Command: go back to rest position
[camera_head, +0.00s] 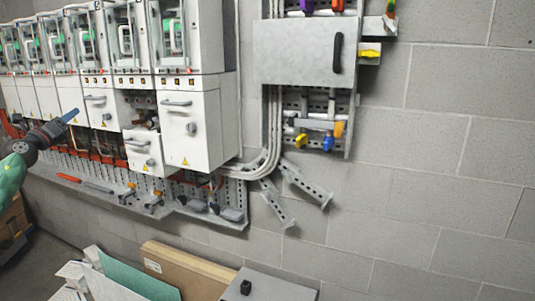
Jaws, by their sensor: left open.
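My left arm comes in from the left edge, with a green sleeve-like link and a dark wrist. My left gripper (69,117) points up and right, in front of the row of white drive cabinets (205,125). Its blue fingertips are small and seen nearly edge-on; nothing shows held between them. It appears close to the cabinet fronts in the picture, but I cannot tell whether it touches them. My right gripper is not in view.
One small drive unit (142,152) sticks out below the row. A perforated shelf (215,216) with tools runs beneath. A grey box (297,52) hangs on the block wall. Boards (185,270) and a grey case (268,287) stand low in front. The wall at right is bare.

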